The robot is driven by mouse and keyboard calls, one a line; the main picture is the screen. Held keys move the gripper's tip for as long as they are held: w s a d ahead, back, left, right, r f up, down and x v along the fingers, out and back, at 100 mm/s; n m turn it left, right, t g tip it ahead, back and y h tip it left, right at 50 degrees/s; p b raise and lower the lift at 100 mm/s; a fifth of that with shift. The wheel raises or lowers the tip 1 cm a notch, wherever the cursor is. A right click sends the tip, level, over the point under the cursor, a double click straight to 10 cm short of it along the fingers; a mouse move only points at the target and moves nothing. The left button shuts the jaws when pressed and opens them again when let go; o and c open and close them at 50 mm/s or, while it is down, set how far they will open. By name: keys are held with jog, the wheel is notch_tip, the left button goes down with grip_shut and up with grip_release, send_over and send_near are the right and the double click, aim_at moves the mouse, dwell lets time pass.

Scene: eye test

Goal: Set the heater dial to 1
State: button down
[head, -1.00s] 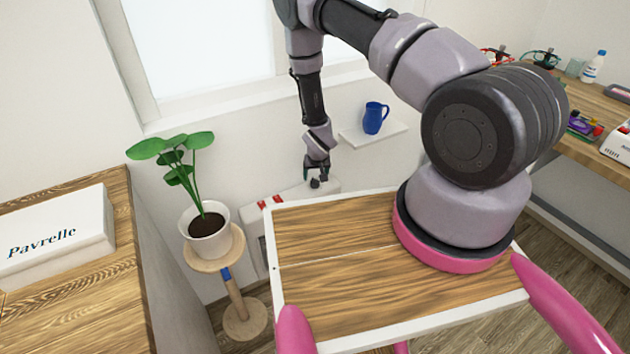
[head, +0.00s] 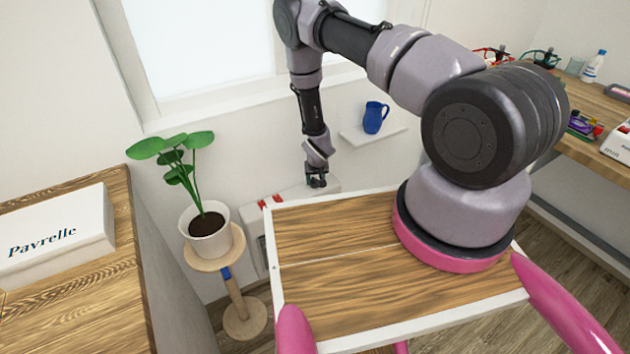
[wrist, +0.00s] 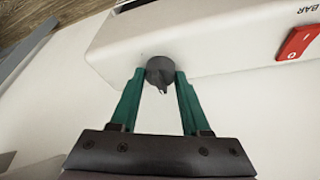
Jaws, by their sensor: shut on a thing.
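The heater (head: 292,196) is a white box low against the wall, partly hidden behind my wooden top in the head view. It also shows in the wrist view (wrist: 215,45). Its dial (wrist: 160,70) is a dark round knob with a small ridge facing my gripper's side. My gripper (wrist: 160,78) has teal fingers, one on each side of the dial, shut on it. In the head view my gripper (head: 317,181) is at the heater's top edge and hides the dial. I cannot read any dial numbers.
Red switches (wrist: 298,42) sit on the heater right of the dial in the wrist view. A potted plant (head: 208,235) on a wooden stand is left of the heater. A blue mug (head: 374,118) stands on a small wall shelf (head: 362,138) above right.

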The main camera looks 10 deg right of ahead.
jog(key=m, duration=0.2)
jog(key=m+h, duration=0.1)
jog(key=m, duration=0.1)
jog(key=shift+a+h, duration=0.15)
jog(key=shift+h, duration=0.15)
jog(key=shift+w+m+g+h, duration=0.1)
jog(key=shift+m+g+h, duration=0.3)
jog(key=shift+m, duration=0.8)
jog(key=shift+m+g+h, duration=0.3)
jog(key=shift+m+g, duration=0.1)
jog(key=shift+m, duration=0.8)
jog(key=shift+c, duration=1.9)
grip_release()
jog(key=v, duration=1)
jog(key=shift+a+r, duration=0.2)
jog(key=shift+r, duration=0.2)
